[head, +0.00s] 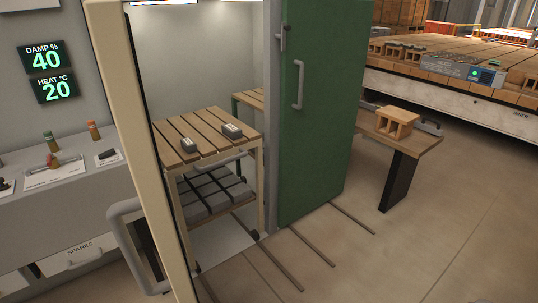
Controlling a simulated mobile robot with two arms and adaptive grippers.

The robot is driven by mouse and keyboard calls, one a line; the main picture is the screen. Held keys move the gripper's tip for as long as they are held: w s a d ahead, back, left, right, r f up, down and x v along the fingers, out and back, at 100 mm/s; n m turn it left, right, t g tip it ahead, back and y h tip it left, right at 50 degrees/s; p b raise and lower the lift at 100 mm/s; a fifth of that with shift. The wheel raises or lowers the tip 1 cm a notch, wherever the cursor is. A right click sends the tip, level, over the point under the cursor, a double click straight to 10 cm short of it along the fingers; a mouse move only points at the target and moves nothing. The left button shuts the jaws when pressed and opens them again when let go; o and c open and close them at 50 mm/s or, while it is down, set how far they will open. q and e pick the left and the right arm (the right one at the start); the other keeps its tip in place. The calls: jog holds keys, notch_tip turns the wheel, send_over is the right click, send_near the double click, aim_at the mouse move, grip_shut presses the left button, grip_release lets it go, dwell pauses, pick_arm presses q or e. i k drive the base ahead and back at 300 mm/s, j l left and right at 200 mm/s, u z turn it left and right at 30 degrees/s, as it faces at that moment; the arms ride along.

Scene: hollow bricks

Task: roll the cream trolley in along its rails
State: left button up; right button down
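The cream trolley (260,185) stands upright in the opening of a light-walled chamber (195,60). It has a slatted wooden top, and grey blocks (210,197) sit on its lower shelf. Two small grey items (232,131) lie on the top. A grey bar shows at its near side, below the top. Thin rails (338,218) run along the floor out from the chamber front. The cream post at the left hides part of the trolley's left side. I cannot tell how far in the trolley sits. Neither of my grippers is in view.
A green door (318,110) with a handle stands right of the opening. A cream post (135,130) with a grey loop handle (130,240) stands at left. A bench (425,142) carrying a hollow brick (396,121) stands at right. The floor at front right is clear.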

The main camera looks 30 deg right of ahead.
aim_at(204, 194)
jog(key=i+l, duration=0.15)
jog(key=l, duration=0.2)
jog(key=i+l, duration=0.1)
jog(key=l, duration=0.3)
jog(key=i+l, duration=0.15)
jog(key=l, duration=0.2)
jog(key=i+l, duration=0.1)
jog(key=l, duration=0.3)
jog(key=i+l, duration=0.15)
jog(key=l, duration=0.2)
jog(key=u, duration=0.05)
